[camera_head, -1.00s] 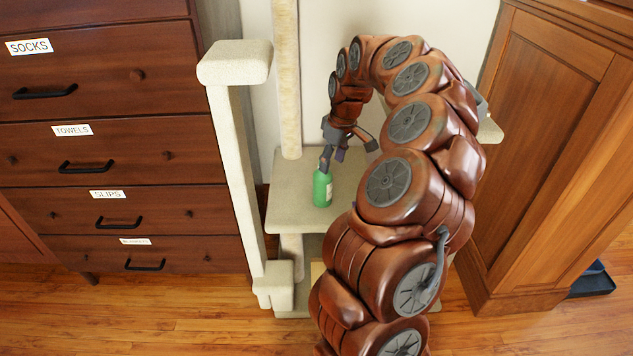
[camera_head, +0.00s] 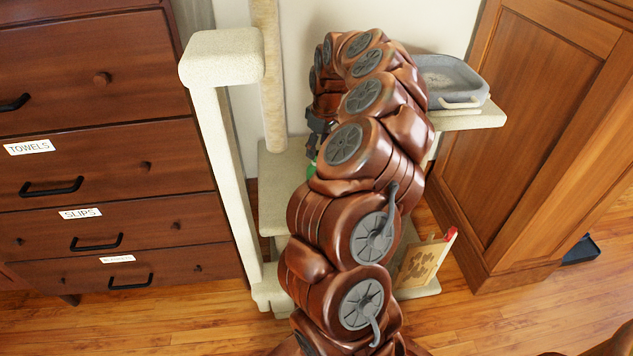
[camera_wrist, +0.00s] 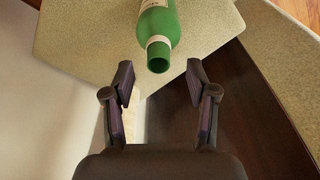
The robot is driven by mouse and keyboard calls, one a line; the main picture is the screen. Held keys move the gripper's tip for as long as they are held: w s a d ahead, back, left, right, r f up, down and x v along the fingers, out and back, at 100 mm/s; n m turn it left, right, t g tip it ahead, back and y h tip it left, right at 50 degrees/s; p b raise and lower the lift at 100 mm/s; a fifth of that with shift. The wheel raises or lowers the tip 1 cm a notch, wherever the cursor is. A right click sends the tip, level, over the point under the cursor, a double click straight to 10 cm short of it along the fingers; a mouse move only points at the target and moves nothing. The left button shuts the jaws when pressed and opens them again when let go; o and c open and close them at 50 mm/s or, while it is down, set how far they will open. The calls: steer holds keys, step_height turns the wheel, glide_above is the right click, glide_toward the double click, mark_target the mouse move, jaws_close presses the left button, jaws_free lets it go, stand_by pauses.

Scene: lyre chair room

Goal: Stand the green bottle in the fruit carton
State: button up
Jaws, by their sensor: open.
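The green bottle (camera_wrist: 158,25) with a pale label is on a beige carpeted shelf (camera_wrist: 90,45). In the wrist view its open mouth faces my gripper (camera_wrist: 161,80), whose fingers are spread and empty. The bottle lies just beyond the fingertips, roughly in line with the gap. In the head view only a green sliver of the bottle (camera_head: 311,173) shows beside my arm, and my gripper (camera_head: 316,140) is mostly hidden. A tan box with brown printed marks (camera_head: 420,264), apparently the fruit carton, stands on the low base of the cat tree, partly hidden by my arm. A red item (camera_head: 450,234) shows at its top corner.
A grey tray (camera_head: 455,82) sits on a higher shelf at right. A carpeted post (camera_head: 225,160) stands left of the bottle's shelf. A dark drawer chest (camera_head: 100,190) is at left and a wooden cabinet (camera_head: 525,150) at right. Wooden floor is clear in front.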

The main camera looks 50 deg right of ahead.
mark_target(317, 153)
steer(key=f, duration=0.3)
steer(key=shift+w+f, duration=0.3)
steer(key=shift+f, duration=0.1)
jaws_close()
